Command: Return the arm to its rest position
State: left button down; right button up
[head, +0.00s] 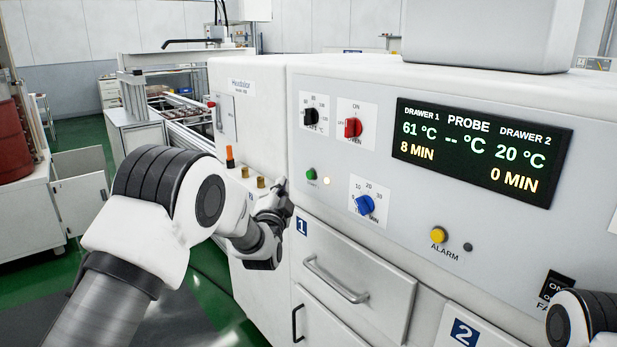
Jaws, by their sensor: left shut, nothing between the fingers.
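My left arm (150,220) comes in from the lower left and reaches toward the front of a white machine (250,90). My left gripper (284,193) is dark, shut and empty. It is in front of the machine's panel, below and left of the green button (311,174) and just above and left of the drawer 1 label (302,226). I cannot tell whether its tips touch the panel. Part of my right arm (585,322) shows at the lower right corner; its gripper is out of view.
The panel has a red knob (353,128), black knob (310,117), blue knob (364,205), yellow alarm button (438,235) and display (480,150). Drawer 1's handle (335,281) sticks out below the gripper. Green floor (90,135) is open at left, beside a white cabinet (30,215).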

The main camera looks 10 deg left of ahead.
dwell(0.4)
pick_arm(q)
jog(key=s+a+f+g, duration=0.1)
jog(key=s+f+g, duration=0.1)
jog(key=f, duration=0.7)
jog(key=s+a+f+g, duration=0.1)
jog(key=s+f+g, duration=0.1)
jog(key=f, duration=0.6)
jog(key=s+f+n+g+p, duration=0.1)
jog(key=s+f+g, duration=0.4)
jog(key=s+f, duration=1.15)
jog(key=s+f+n+g+h, duration=0.1)
jog(key=s+f+g, duration=0.2)
jog(key=s+f, duration=0.3)
jog(key=s+f+n+g, duration=0.2)
jog(key=s+f, duration=0.1)
jog(key=s, duration=0.5)
jog(key=s+d+n+g+h, duration=0.1)
jog(key=s+n+g, duration=0.5)
jog(key=s, duration=1.3)
jog(key=shift+s+d+n+g+p, duration=0.2)
jog(key=shift+s+n+g+p, duration=0.1)
jog(key=shift+n+p, duration=0.1)
